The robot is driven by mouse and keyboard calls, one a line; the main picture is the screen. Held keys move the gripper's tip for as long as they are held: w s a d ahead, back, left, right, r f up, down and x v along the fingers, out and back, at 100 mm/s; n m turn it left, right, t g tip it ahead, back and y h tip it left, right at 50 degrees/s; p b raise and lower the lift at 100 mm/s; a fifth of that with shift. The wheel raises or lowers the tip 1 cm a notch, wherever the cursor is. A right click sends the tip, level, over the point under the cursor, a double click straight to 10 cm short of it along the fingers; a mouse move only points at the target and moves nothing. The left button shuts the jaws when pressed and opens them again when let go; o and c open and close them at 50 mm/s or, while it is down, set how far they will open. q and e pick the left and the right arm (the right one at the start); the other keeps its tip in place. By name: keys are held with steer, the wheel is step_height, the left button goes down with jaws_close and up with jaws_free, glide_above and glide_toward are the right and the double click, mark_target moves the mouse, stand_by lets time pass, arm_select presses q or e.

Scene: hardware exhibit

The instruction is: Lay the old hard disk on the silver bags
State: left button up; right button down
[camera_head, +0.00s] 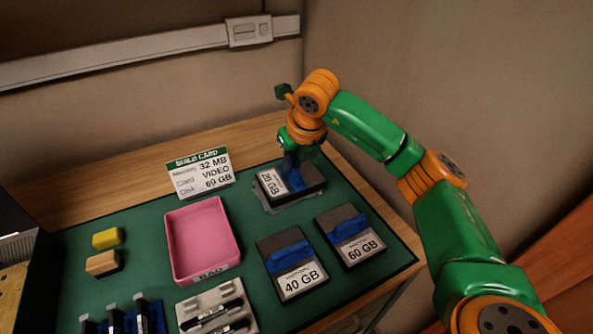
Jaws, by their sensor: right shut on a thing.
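The old hard disk (270,184), dark with a white label that seems to read 20 GB, is at the back right of the green mat. My right gripper (291,178) is shut on it from above, at its blue part. The silver bags (284,209) lie under the disk; only a thin grey edge shows past it, and the rest is hidden. The disk looks about flat over them. I cannot tell whether it touches them. My left gripper is not in view.
Two more disks, marked 40 GB (302,284) and 60 GB (360,250), lie in front of the bags. A pink tray (202,240) is left of them, with a build card (201,173) behind it. Yellow (107,238) and tan (102,262) blocks and a grey holder (211,307) are further left and front.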

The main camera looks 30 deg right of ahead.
mark_target(296, 172)
steer(key=shift+w+d+f, duration=0.2)
steer(key=shift+f, duration=0.1)
steer(key=f, duration=0.2)
steer(key=f+p, duration=0.1)
steer(key=shift+w+d+f, duration=0.2)
steer(key=shift+d+f, duration=0.15)
steer(key=shift+f, duration=0.35)
steer(key=c, duration=0.8)
jaws_free()
steer(key=shift+s, duration=0.1)
steer(key=shift+c, duration=0.2)
steer(key=shift+r, duration=0.55)
steer(key=b+v, duration=0.1)
steer(key=v, duration=1)
steer(key=shift+s, duration=0.25)
